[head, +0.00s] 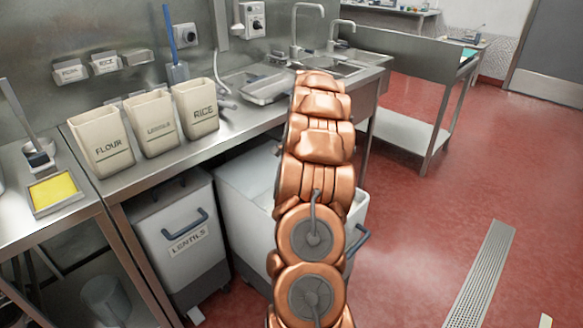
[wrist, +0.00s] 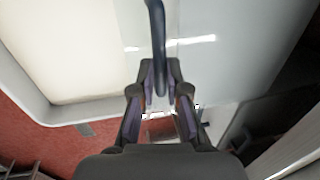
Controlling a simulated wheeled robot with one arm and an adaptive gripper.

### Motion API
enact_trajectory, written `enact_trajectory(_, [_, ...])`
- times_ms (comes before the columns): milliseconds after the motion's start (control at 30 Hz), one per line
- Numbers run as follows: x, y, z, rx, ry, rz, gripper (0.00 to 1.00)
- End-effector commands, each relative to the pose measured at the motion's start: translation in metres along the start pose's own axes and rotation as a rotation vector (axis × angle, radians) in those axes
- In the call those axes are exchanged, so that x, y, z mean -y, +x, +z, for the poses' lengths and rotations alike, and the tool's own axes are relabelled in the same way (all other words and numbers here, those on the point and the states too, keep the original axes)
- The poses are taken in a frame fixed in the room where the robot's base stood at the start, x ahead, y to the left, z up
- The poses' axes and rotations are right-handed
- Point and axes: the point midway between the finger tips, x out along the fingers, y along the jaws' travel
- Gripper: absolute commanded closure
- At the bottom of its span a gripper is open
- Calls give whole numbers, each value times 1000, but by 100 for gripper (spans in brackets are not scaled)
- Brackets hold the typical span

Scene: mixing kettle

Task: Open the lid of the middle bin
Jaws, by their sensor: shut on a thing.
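A white bin (head: 245,195) stands under the counter, partly hidden behind my arm. A blue handle (head: 357,240) shows at its right side. To its left is a grey-white bin (head: 165,235) labelled LENTILS, with its own blue handle (head: 186,222) free of my gripper. In the wrist view, my gripper (wrist: 161,80) is shut on a dark blue handle (wrist: 155,30) that runs up between the fingers, over a pale panel. My gripper is hidden behind my arm in the head view. I cannot tell which bin the gripped handle belongs to.
Tubs labelled FLOUR (head: 103,147), LENTILS (head: 152,125) and RICE (head: 196,110) stand on the steel counter (head: 240,125) above. A yellow-topped tray (head: 53,190) is at the left. Red floor (head: 430,215) is open at the right, with a drain grate (head: 480,275).

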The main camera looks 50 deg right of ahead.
Motion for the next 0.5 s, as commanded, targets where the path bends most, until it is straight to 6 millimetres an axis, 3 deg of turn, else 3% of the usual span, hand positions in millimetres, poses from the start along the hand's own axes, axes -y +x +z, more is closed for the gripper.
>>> enact_trajectory(167, [0,-1,-2,-5,1,-2,100])
enact_trajectory(200, [0,-1,-2,-5,0,-2,84])
enact_trajectory(400, [0,-1,0,-3,-1,-1,63])
enact_trajectory(500, [1,0,0,-2,-2,0,61])
